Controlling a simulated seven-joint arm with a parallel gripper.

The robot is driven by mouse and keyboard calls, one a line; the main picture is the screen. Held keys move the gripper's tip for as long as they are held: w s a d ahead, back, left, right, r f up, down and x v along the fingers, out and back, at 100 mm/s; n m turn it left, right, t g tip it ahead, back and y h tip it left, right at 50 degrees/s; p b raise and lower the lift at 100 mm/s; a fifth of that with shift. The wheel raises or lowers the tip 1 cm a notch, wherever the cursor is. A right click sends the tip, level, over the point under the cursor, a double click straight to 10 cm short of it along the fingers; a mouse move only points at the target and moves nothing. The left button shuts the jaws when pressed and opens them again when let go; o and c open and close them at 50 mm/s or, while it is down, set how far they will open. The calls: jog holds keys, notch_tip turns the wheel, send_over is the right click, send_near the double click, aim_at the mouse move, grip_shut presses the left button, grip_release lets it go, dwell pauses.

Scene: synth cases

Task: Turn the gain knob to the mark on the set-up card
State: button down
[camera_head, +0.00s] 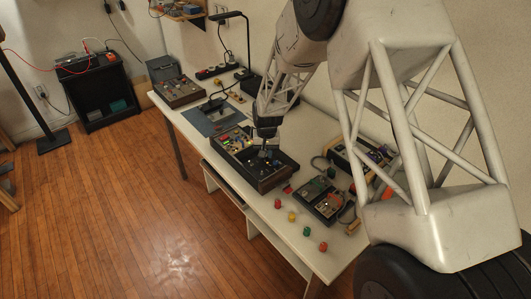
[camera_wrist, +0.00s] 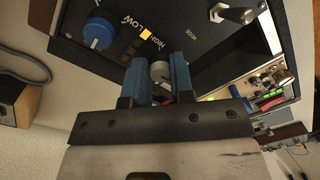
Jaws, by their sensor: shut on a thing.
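My gripper (camera_wrist: 160,75) has its blue fingers on either side of a grey knob (camera_wrist: 159,70) and is shut on it. The label of this knob is hidden or unreadable, so I cannot tell from print that it is the gain knob. The knob stands on a dark panel (camera_wrist: 190,50) printed HIGH, LOW and MODE. In the head view my gripper (camera_head: 266,148) reaches down onto the dark instrument box (camera_head: 262,184) on the bench. I cannot make out the set-up card or its mark in either view.
A larger blue knob (camera_wrist: 98,33) and a metal toggle switch (camera_wrist: 236,14) flank the held knob. On the bench (camera_head: 240,207), another control box (camera_head: 321,201) and several coloured knobs (camera_head: 292,217) lie to the right. A blue-grey mat (camera_head: 215,120) lies to the left.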

jog(key=n, duration=0.4)
jog(key=shift+n, duration=2.3)
jog(key=c, duration=1.3)
grip_release()
jog(key=shift+o, duration=0.2)
jog(key=shift+r, duration=0.1)
jog(key=shift+w+d+r, duration=0.1)
jog(key=shift+r, duration=1.8)
jog(key=shift+w+d+r, duration=0.1)
jog(key=shift+r, duration=1.8)
